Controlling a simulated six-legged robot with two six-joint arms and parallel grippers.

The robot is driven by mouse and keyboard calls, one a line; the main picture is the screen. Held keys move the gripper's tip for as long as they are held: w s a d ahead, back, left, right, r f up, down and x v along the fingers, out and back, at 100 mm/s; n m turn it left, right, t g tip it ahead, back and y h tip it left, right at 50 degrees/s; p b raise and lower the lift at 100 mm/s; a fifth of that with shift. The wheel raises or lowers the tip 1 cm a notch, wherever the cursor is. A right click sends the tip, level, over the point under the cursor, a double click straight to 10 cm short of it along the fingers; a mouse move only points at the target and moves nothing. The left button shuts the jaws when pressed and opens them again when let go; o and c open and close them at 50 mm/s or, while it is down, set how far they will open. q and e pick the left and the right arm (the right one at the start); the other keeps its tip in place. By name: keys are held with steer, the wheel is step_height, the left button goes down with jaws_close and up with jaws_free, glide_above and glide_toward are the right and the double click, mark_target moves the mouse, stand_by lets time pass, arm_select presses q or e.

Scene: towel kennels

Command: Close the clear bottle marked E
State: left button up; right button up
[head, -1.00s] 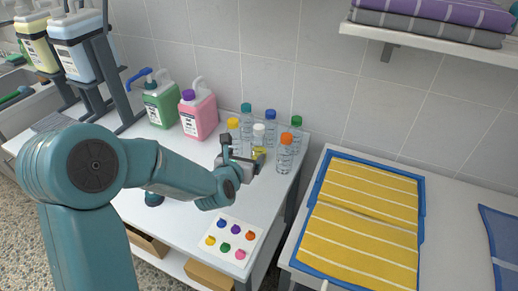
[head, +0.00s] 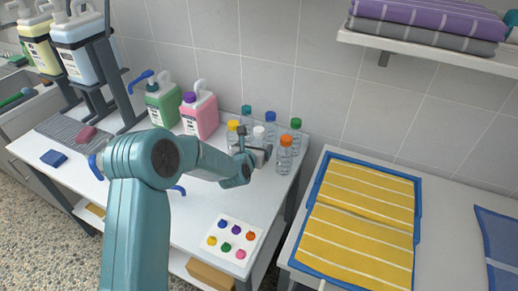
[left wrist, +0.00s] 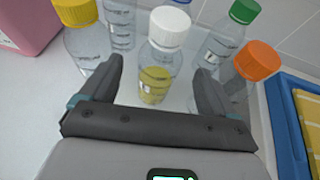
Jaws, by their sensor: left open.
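Several clear bottles with coloured caps stand together at the table's back right corner; I cannot read an E on any. They include a white-capped bottle (left wrist: 162,57), a yellow-capped bottle (left wrist: 83,40), a green-capped bottle (left wrist: 227,38) and an orange-capped bottle (head: 285,155). The white-capped one has yellow liquid low inside. My left gripper (head: 260,152) is open and low among the bottles. In the left wrist view its fingers (left wrist: 158,82) flank the white-capped bottle, with visible gaps. The orange-capped bottle is partly hidden behind the right finger. My right gripper is out of view.
A white card with several coloured caps (head: 232,240) lies at the table's front. Pink (head: 200,115) and green (head: 163,104) jugs stand at the back. A blue tray with a yellow towel (head: 360,215) is on the right counter. The table between card and bottles is clear.

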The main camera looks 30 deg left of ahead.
mark_target(257, 146)
arm_select(q)
steer(key=shift+s, duration=0.1)
steer(key=p+x, duration=0.1)
steer(key=x, duration=0.3)
steer(key=shift+f+p, duration=0.1)
steer(key=shift+p, duration=0.3)
steer(key=shift+w+f, duration=0.3)
steer(key=shift+w, duration=0.25)
steer(key=c, duration=1.1)
steer(key=shift+r, duration=0.1)
steer(key=shift+c, duration=0.2)
